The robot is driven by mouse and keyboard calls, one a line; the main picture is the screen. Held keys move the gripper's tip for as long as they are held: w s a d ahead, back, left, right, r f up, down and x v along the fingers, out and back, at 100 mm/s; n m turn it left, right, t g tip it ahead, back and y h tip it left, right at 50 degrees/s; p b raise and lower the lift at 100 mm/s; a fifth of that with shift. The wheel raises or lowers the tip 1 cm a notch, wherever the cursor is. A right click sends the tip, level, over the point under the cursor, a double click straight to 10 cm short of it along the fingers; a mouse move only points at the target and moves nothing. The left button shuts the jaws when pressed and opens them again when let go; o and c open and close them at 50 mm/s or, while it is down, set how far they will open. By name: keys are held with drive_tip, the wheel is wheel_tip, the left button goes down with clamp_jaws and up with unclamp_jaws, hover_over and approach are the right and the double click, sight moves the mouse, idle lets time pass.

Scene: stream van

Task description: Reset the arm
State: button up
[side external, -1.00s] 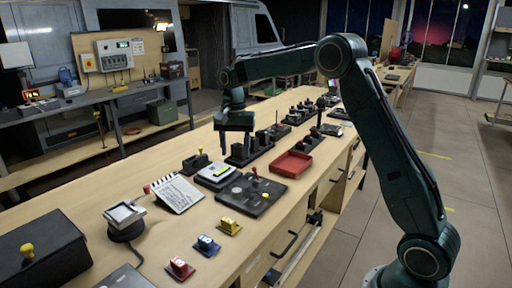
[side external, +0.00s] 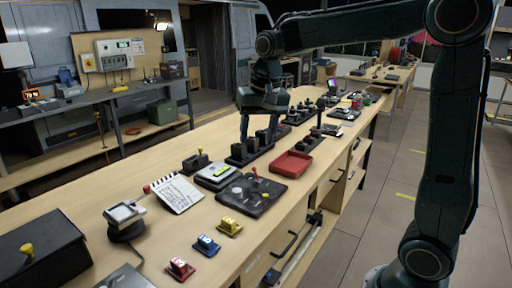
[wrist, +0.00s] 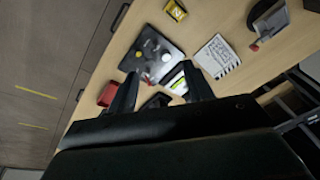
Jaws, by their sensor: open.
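My gripper (side external: 259,134) is above the long wooden workbench (side external: 150,185), over the row of black blocks at its middle. Its fingers point down and stand apart with nothing between them. In the wrist view the two dark fingers (wrist: 162,84) are spread, with the bench top beyond them. My arm is raised and bent, with its upper part reaching across from the right. Whether the fingertips clear the black blocks is hard to tell in the side view.
A dark box (side external: 42,250) stands at the near left. The floor at right is open.

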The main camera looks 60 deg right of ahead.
drive_tip(key=s+a+f+n+t, duration=0.1)
drive_tip(key=s+a+n, duration=0.1)
drive_tip(key=s, duration=0.9)
drive_tip(key=s+a+f+n+t, duration=0.1)
drive_tip(key=s+n, duration=0.4)
drive_tip(key=s, duration=0.5)
drive_tip(key=shift+s+a+f+t, duration=0.15)
drive_tip(key=shift+s+a+t, duration=0.25)
drive_tip(key=shift+a+t, duration=0.5)
drive_tip(key=shift+w+a, duration=0.1)
drive_tip(key=shift+a, duration=0.1)
drive_tip(key=w+d+r+m+g, duration=0.2)
drive_tip(key=w+m, duration=0.1)
drive_tip(key=w, duration=0.6)
drive_tip(key=w+d+r+m+g, duration=0.1)
drive_tip(key=w+d+m, duration=0.15)
drive_tip(key=w, duration=0.65)
drive_tip(key=w+d+f+m+g, duration=0.1)
drive_tip(key=w+d+f+m, duration=0.2)
drive_tip(key=w+f, duration=0.2)
drive_tip(key=w+d+f+m+g, duration=0.2)
drive_tip(key=w+f, duration=0.3)
drive_tip(key=w, duration=0.5)
drive_tip(key=shift+w+d+m, duration=0.25)
drive_tip(key=shift+d+m, duration=0.3)
drive_tip(key=shift+d, duration=0.2)
